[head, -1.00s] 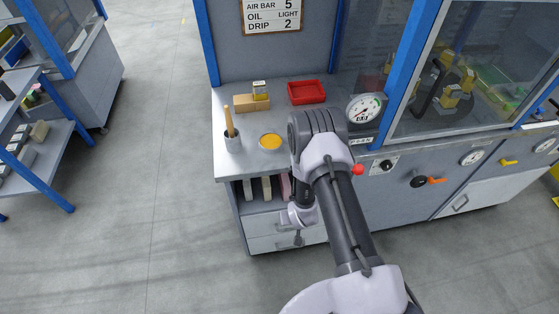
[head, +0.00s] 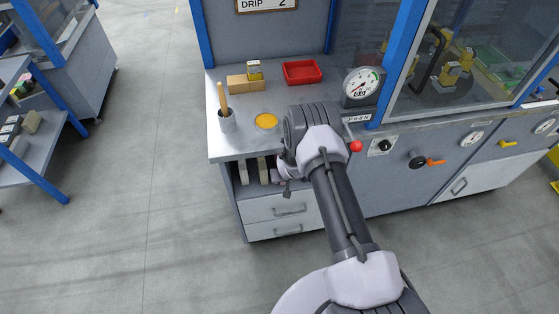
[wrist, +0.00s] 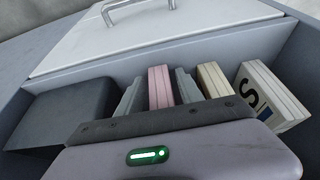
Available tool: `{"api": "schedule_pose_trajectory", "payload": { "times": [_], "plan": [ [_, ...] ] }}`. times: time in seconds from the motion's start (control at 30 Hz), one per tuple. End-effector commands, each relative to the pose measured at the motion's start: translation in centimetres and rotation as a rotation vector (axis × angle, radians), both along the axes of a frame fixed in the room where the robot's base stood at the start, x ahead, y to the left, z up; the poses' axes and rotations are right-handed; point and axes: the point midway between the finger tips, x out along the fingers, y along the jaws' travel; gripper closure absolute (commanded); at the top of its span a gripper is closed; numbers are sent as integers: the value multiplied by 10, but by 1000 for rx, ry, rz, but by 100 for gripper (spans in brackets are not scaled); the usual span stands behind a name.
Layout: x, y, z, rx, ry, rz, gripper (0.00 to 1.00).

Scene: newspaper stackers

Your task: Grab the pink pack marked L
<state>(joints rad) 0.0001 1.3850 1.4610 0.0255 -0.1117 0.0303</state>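The pink pack (wrist: 160,87) stands on edge in the open bay under the counter, in the wrist view. No letter shows on its visible edge. My gripper (wrist: 160,95) reaches into the bay with one grey finger on each side of the pink pack. The fingers look open, with thin gaps beside the pack, though the body of my gripper hides their lower parts. In the head view my arm hides the pink pack and most of my gripper.
A cream pack (wrist: 212,82) stands close beside my right finger in the wrist view. A white pack marked S (wrist: 268,98) leans further right. Drawers (head: 285,209) lie below the bay. The counter (head: 228,147) above carries a red tray (head: 302,72) and a pressure gauge (head: 362,84).

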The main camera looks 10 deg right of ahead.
Motion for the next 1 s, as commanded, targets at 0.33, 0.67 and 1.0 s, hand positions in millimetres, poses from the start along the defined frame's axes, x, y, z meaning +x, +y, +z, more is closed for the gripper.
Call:
{"api": "schedule_pose_trajectory", "payload": {
  "times": [0.33, 0.67, 1.0],
  "plan": [
    [0, 0, 0, 0, 0, 0, 100],
    [0, 0, 0, 0, 0, 0, 100],
    [0, 0, 0, 0, 0, 0, 100]
  ]
}}
